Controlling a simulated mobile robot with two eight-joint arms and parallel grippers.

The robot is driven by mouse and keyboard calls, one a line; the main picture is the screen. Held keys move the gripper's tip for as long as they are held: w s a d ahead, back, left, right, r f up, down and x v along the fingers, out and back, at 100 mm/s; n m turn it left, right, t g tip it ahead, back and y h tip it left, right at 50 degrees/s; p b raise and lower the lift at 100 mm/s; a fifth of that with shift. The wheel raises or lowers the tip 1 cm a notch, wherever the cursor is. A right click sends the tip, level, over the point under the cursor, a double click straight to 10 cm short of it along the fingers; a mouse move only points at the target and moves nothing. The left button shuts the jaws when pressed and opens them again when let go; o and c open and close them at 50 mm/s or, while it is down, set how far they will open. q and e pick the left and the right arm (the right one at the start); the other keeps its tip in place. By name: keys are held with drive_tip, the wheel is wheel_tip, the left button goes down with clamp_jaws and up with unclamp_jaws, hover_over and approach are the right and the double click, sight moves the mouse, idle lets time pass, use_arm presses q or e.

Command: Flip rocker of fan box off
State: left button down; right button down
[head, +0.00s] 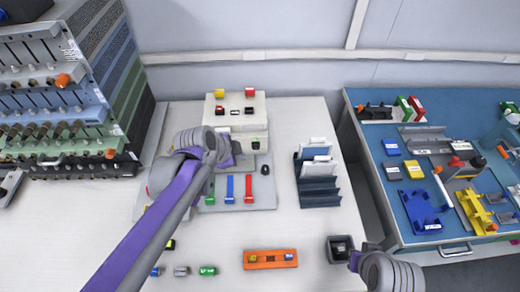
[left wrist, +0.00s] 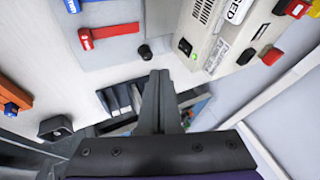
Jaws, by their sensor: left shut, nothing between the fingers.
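The fan box (head: 248,104) is a cream box at the back middle of the table; in the left wrist view its side (left wrist: 216,40) shows vent slots and labels. Its rocker (head: 256,143) is small and black with a green part; it also shows in the left wrist view (left wrist: 184,47). I cannot tell which way it is tilted. My left gripper (head: 238,150) is shut and empty, just left of the rocker in the head view. In the left wrist view its fingertips (left wrist: 160,73) appear apart from the rocker. My right gripper (head: 356,260) shows only partly at the lower right.
A grey plate with blue and red handles (head: 249,189) and a black knob (head: 265,170) lies before the box. A dark file rack (head: 319,192) stands right, with a black cup (head: 340,248) and orange tray (head: 270,259) in front. A shelf rack (head: 60,90) stands left.

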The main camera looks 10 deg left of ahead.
sight(256, 147)
idle(0.3)
use_arm(q)
drive_tip(key=b+x, duration=0.1)
drive_tip(key=x, duration=0.8)
drive_tip(key=shift+w+f, duration=0.1)
drive_tip(key=w, duration=0.2)
drive_tip(key=w+f, duration=0.1)
drive_tip(key=shift+w+a, duration=0.1)
drive_tip(key=shift+a, duration=0.2)
drive_tip(key=shift+w+a+f, duration=0.1)
drive_tip(key=shift+w+a, duration=0.1)
drive_tip(key=shift+w, duration=0.3)
